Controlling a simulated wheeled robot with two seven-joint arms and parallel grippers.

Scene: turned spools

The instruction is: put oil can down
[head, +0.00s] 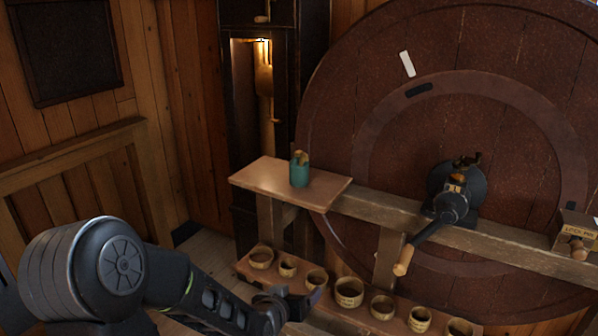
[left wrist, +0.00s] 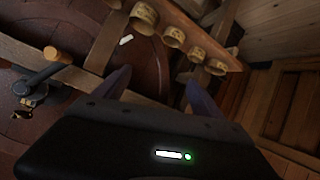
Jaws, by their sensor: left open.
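A small teal can with a brownish top, which looks like the oil can (head: 299,172), stands upright on a flat wooden board (head: 265,180). My left gripper (head: 293,296) is low in the head view, below and in front of the board, well apart from the can. In the left wrist view its two fingers (left wrist: 160,92) are spread with nothing held between them. The can does not show in the left wrist view. My right gripper is in neither view.
Several pale cups (head: 349,292) stand in a row on a low shelf near my left gripper. A black crank with a wooden handle (head: 403,260) juts out before a large round brown disc (head: 400,130). A small box (head: 575,228) sits at the right.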

